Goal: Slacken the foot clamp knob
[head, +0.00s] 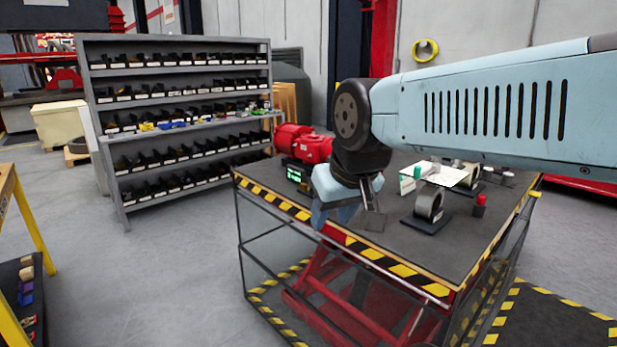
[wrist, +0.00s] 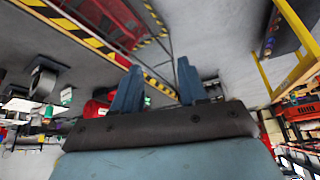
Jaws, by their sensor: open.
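A red valve actuator (head: 303,144) stands on the far left part of the lift table (head: 400,260), partly behind my arm. A red shape (wrist: 94,108) shows left of the fingers in the wrist view, partly hidden by one of them. I cannot make out the foot clamp knob in either view. My gripper (head: 334,218) is over the table's near left edge, in front of the actuator and apart from it. In the wrist view its two blue fingers (wrist: 159,66) stand apart with nothing between them.
On the table are a small display with green digits (head: 294,175), a grey ring-shaped part (head: 429,203) on a dark base, a small red-topped cylinder (head: 480,205) and papers (head: 440,173). A bin shelf (head: 180,110) stands behind left.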

